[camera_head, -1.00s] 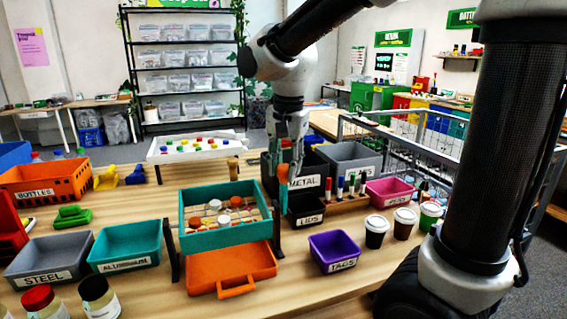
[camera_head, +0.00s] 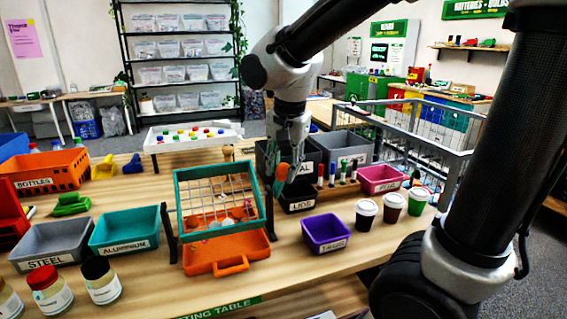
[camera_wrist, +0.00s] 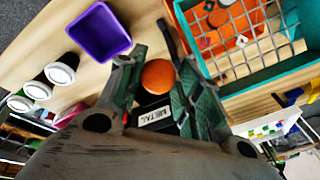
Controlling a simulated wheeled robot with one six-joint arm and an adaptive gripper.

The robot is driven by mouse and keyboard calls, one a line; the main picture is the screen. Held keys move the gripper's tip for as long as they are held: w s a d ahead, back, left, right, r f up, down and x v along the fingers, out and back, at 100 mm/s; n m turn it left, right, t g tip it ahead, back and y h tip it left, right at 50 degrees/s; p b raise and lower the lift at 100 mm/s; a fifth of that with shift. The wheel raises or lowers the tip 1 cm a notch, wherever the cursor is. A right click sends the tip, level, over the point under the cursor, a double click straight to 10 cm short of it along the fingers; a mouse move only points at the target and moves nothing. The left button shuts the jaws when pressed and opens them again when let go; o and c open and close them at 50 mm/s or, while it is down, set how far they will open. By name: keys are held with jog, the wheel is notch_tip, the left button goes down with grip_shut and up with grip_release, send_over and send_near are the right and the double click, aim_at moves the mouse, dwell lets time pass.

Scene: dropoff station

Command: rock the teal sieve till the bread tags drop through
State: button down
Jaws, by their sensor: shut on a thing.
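The teal sieve (camera_head: 178,203) with a wire mesh hangs between two dark posts, tilted with its near edge low. It also shows in the wrist view (camera_wrist: 262,97). The orange tray (camera_head: 208,263) sits under it. Small white and orange pieces show near the sieve's low edge; I cannot tell which lie on the mesh and which in the tray. In the wrist view an orange round piece (camera_wrist: 217,18) and pale bits show around the mesh.
A purple bin marked TAGS (camera_head: 326,234) stands right of the tray, with the black LIDS bin (camera_head: 298,206) behind it. Lidded cups (camera_head: 366,214) stand further right. Grey STEEL (camera_head: 50,244) and teal ALUMINIUM (camera_head: 125,231) bins stand left. Jars (camera_head: 101,281) stand at the front left.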

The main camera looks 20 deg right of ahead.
jog(key=shift+s+d+f, duration=0.15)
jog(key=shift+s+f, duration=0.2)
dwell(0.3)
jog(key=c, duration=1)
grip_release()
jog(key=shift+r, duration=0.1)
jog(key=shift+w, duration=0.1)
jog(key=shift+r, duration=0.2)
jog(key=v, duration=1.1)
jog(key=shift+r, duration=0.3)
